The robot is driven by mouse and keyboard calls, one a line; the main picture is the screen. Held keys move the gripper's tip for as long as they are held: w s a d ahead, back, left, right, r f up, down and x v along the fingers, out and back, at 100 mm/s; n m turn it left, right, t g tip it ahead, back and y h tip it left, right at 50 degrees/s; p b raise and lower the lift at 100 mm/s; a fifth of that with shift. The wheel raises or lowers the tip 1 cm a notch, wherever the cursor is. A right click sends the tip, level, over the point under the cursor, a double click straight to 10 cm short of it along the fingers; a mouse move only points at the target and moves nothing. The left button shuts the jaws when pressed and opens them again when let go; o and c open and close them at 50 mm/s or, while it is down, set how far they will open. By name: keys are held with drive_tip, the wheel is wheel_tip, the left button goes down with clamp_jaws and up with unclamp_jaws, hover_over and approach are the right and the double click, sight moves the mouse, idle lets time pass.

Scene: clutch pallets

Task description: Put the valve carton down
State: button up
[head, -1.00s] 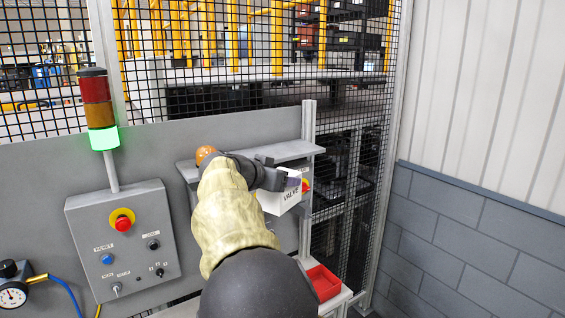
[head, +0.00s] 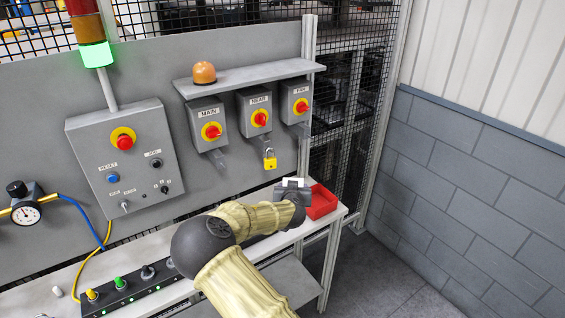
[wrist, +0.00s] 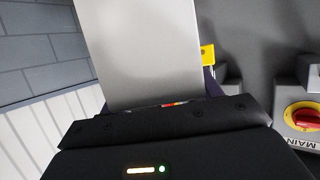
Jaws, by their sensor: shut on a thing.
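The valve carton is mostly hidden behind my wrist in the head view; only a small pale part (head: 293,181) shows. In the wrist view the carton (wrist: 143,52) is a large plain light-grey face directly in front of the jaws. My gripper (head: 291,188) is shut on it, over the right end of the workbench (head: 224,229), just left of the red bin (head: 322,203). I cannot tell whether the carton touches the bench top.
Switch boxes MAIN (head: 208,125), NEAR (head: 254,110) and FAR (head: 296,100) hang under a shelf (head: 250,74) with an orange beacon (head: 204,73). A yellow padlock (head: 269,160) hangs below NEAR. A black button strip (head: 130,292) lies on the bench's left part.

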drive_tip(key=s+d+f, duration=0.3)
drive_tip(key=d+f, duration=0.5)
drive_tip(key=f, duration=0.2)
drive_tip(key=s+d+f+b, duration=0.1)
drive_tip(key=s+d+f, duration=0.3)
drive_tip(key=s+d, duration=0.2)
drive_tip(key=s+d+f, duration=0.4)
drive_tip(key=s+d, duration=0.2)
drive_tip(key=s, duration=0.3)
drive_tip(key=shift+d+b, duration=0.15)
drive_tip(key=shift+b, duration=0.2)
